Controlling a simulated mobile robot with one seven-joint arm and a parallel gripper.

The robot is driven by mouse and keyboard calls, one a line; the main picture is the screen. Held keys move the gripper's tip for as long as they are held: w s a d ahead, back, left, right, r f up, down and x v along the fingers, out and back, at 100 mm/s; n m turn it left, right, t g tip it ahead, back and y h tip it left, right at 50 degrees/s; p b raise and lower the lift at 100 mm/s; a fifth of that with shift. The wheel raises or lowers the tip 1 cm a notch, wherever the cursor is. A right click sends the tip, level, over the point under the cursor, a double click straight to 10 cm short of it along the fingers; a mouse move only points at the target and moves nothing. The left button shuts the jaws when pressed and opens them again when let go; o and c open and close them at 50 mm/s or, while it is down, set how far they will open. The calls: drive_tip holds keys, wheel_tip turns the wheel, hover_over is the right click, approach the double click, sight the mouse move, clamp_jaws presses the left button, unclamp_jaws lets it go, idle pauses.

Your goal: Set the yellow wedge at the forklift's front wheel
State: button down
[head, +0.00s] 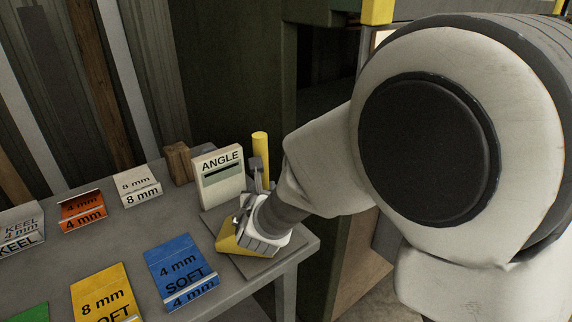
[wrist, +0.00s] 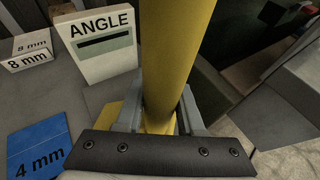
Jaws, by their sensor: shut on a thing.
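The yellow wedge (head: 229,240) sits on a grey plate at the right end of the workbench. A yellow upright post (head: 261,148) shows just behind my gripper (head: 250,205). In the wrist view the yellow post (wrist: 178,50) rises between the two grey fingers of my gripper (wrist: 160,112), and part of the yellow wedge base (wrist: 106,116) shows beside the left finger. My gripper is shut on the yellow wedge by this post. My wrist hides part of the base. I cannot make out a forklift wheel in either view.
The grey workbench (head: 150,228) carries an ANGLE box (head: 218,178), a blue SOFT block (head: 180,270), a yellow 8 mm block (head: 103,295), an orange block (head: 82,208) and a white 8 mm block (head: 138,186). A dark green structure (head: 235,75) stands behind.

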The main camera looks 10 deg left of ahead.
drive_tip(key=shift+r, duration=0.1)
drive_tip(key=c, duration=1)
unclamp_jaws()
drive_tip(key=shift+f, duration=0.2)
drive_tip(key=o, duration=0.5)
drive_tip(key=shift+r, duration=0.15)
